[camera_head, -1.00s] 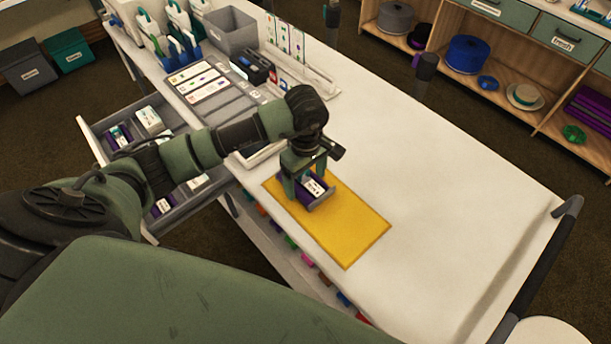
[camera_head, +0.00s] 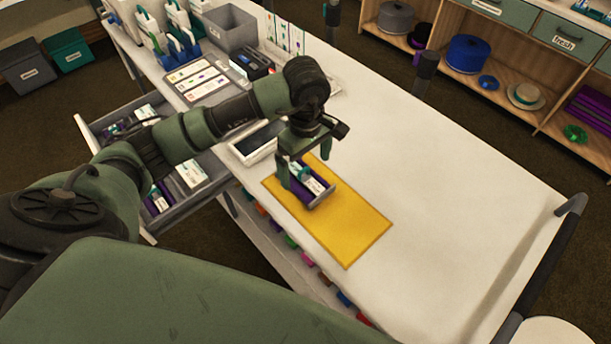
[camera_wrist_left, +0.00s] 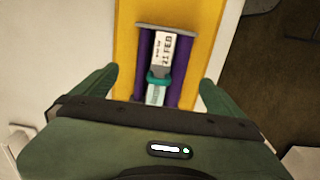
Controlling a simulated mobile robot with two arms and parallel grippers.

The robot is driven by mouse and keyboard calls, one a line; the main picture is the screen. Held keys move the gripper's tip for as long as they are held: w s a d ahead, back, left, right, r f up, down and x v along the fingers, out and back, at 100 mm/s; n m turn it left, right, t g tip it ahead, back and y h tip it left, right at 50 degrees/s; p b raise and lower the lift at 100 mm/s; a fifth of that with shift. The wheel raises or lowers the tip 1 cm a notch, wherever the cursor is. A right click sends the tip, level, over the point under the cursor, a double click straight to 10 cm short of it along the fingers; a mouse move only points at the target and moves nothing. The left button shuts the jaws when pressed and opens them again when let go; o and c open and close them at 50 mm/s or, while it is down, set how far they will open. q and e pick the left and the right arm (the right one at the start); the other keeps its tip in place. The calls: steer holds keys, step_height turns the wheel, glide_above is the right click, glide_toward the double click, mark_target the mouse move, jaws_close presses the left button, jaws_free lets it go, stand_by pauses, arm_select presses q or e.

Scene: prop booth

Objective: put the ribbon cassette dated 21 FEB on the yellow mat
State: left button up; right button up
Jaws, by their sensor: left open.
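The ribbon cassette (camera_head: 313,187) lies on the yellow mat (camera_head: 355,228), near the mat's far-left end. It is purple with a grey end plate, a white label and a teal band. In the left wrist view the label on the cassette (camera_wrist_left: 163,48) reads 21 FEB. The yellow mat (camera_wrist_left: 206,22) shows around it there. My left gripper (camera_head: 305,175) is open just above the cassette. In the left wrist view the fingers of the left gripper (camera_wrist_left: 158,92) stand apart on both sides of the cassette, with gaps between. My right gripper is not in view.
An open drawer (camera_head: 158,222) at the left holds several more cassettes and boxes. A white-rimmed tray (camera_head: 258,143) sits beside the mat. A grey bin (camera_head: 231,30) and label cards (camera_head: 195,78) are farther back. The white tabletop (camera_head: 440,190) right of the mat is clear.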

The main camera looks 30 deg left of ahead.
mark_target(306, 178)
arm_select(q)
step_height(306, 178, up, 7)
steer(key=b, duration=0.1)
steer(key=shift+r, duration=0.15)
